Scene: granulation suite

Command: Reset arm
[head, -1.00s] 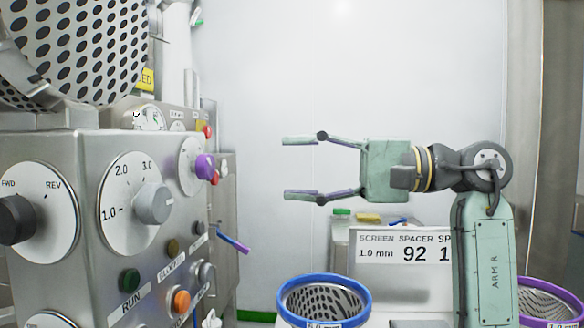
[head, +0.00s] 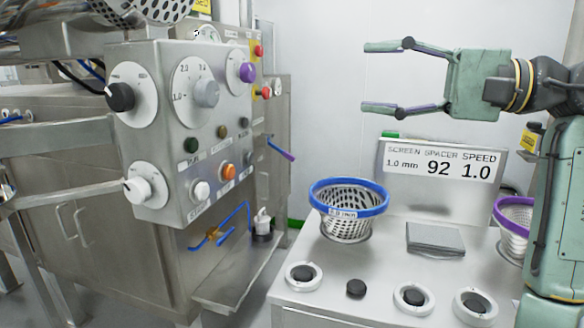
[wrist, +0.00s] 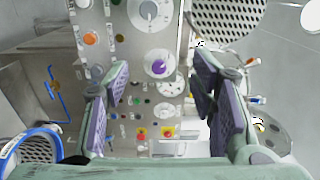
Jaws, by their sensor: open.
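My gripper (head: 384,77) is at the upper right of the head view, raised above the bench and pointing left. Its two fingers are wide apart with nothing between them. In the wrist view my gripper (wrist: 160,105) is also open and empty. The control panel (head: 158,58) with its dials and buttons stands to the left of the fingertips, apart from them. The purple knob (wrist: 157,67) shows between the fingers in the wrist view. It also shows at the panel's upper right in the head view (head: 248,72).
A bench (head: 395,255) below my gripper holds a blue-rimmed screen basket (head: 347,225), a purple-rimmed basket (head: 513,232), a grey block (head: 435,238), several round holders and a sign (head: 440,165) reading 1.0 mm, 92, 1.0. A steel cabinet (head: 75,220) stands left. The air around the fingers is clear.

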